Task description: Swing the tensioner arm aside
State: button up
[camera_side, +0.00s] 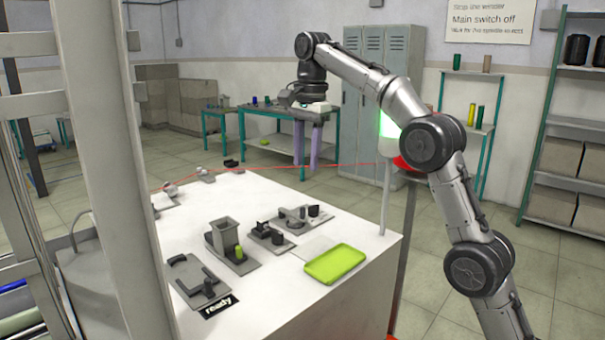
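My gripper (307,164) points straight down above the far side of the white table, its two purple-grey fingers apart with nothing between them. Below it stands a small grey fixture with a lever-like part and a dark cylinder (297,217). Beside that is another grey plate with dark knobs (268,236). Which of these parts is the tensioner arm, I cannot tell for certain. A thin red line (262,166) runs across the far part of the table, passing near the fingertips in the picture.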

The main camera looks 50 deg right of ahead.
jog(key=g, duration=0.1)
send_over(302, 208)
notch_tip(302, 208, down, 5)
jog(key=shift+d+f, duration=0.1)
jog(key=shift+f, duration=3.7)
jog(key=shift+c, duration=0.3)
grip_shut()
